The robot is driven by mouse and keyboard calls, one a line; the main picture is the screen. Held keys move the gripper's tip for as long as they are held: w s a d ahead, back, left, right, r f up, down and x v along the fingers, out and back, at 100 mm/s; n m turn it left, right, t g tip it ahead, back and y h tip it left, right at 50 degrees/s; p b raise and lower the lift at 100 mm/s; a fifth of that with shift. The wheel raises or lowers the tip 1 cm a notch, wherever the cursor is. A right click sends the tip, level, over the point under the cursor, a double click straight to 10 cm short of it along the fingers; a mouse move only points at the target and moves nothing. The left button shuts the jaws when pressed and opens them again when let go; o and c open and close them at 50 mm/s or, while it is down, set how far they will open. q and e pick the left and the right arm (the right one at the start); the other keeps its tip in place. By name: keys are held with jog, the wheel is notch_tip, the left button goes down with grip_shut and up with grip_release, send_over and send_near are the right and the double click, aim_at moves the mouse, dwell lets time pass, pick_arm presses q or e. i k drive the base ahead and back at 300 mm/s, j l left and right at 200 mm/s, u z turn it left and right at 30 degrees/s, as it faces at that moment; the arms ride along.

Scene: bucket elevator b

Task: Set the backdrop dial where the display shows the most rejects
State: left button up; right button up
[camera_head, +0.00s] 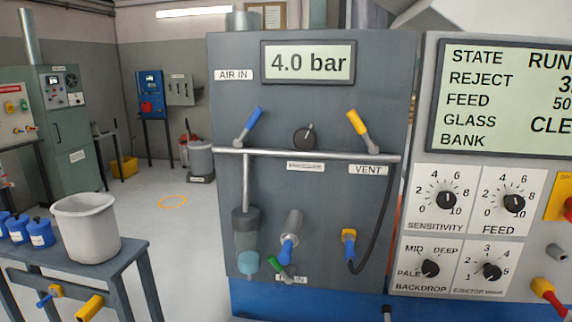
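The backdrop dial (430,268) is a black knob on a white plate at the lower right, marked PALE, MID and DEEP. Its pointer is too small to read for sure. The display (492,142) above it is pale green with dark text: STATE, REJECT, FEED, GLASS and BANK. Its right side is cut off by the picture edge. STATE begins "RUN", REJECT begins with "3", FEED begins "50", and CLE shows lower down; the full reject value is hidden. Neither of my grippers is in view.
Near the dial are the sensitivity dial (445,200), feed dial (514,202) and ejector dial (491,271). Left of them is a grey air panel (225,120) reading 4.0 bar, with protruding valve handles. A bench with a grey bucket (86,228) stands at left. Open floor lies behind.

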aim_at(430, 269)
jog(key=z, duration=1.4)
jog(key=l+u, duration=0.15)
jog(key=u, duration=0.3)
jog(key=k+j, duration=0.05)
